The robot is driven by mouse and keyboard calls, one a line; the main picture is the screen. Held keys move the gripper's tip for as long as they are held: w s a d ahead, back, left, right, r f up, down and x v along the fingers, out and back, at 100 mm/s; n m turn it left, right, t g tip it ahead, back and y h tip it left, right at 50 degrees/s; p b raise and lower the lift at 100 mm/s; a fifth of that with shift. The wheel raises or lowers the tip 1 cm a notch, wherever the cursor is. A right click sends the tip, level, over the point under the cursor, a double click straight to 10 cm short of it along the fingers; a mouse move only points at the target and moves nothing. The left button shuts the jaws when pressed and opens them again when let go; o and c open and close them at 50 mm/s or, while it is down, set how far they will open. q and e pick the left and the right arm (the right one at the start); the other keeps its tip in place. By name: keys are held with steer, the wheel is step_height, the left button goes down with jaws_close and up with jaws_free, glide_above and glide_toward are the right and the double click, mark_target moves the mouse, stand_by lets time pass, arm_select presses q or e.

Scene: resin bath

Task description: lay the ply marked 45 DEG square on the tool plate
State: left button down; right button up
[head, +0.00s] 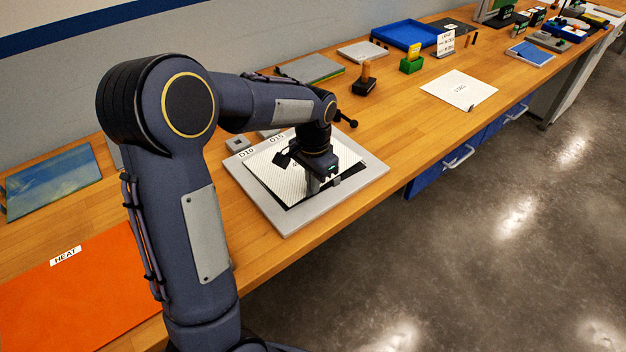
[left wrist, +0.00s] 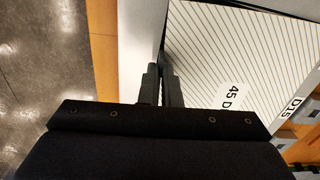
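The ply marked 45 DEG (head: 272,177), a white sheet with fine diagonal lines, lies over the grey tool plate (head: 292,222) on the bench. It also shows in the left wrist view (left wrist: 225,55), with its label partly hidden. Dark area shows along its near and right sides, and it looks turned a little against the plate. My left gripper (head: 318,188) is low at the ply's near edge. In the left wrist view its fingers (left wrist: 163,80) are nearly together at that edge, apparently pinching it. My right gripper is out of view.
An orange HEAT mat (head: 85,300) and a blue-green sheet (head: 52,180) lie at left. Another white sheet (head: 459,90) lies farther right. Behind are a dark block with a brown handle (head: 365,82), a green block (head: 411,65) and a blue tray (head: 408,35). The bench's front edge is near the plate.

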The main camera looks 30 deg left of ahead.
arm_select(q)
steer(key=shift+f, duration=0.25)
steer(key=c, duration=2.1)
jaws_free()
steer(key=o, duration=0.5)
steer(key=shift+o, duration=0.2)
steer(key=shift+r, duration=0.15)
steer(key=shift+r+p, duration=3)
steer(key=shift+r, duration=0.5)
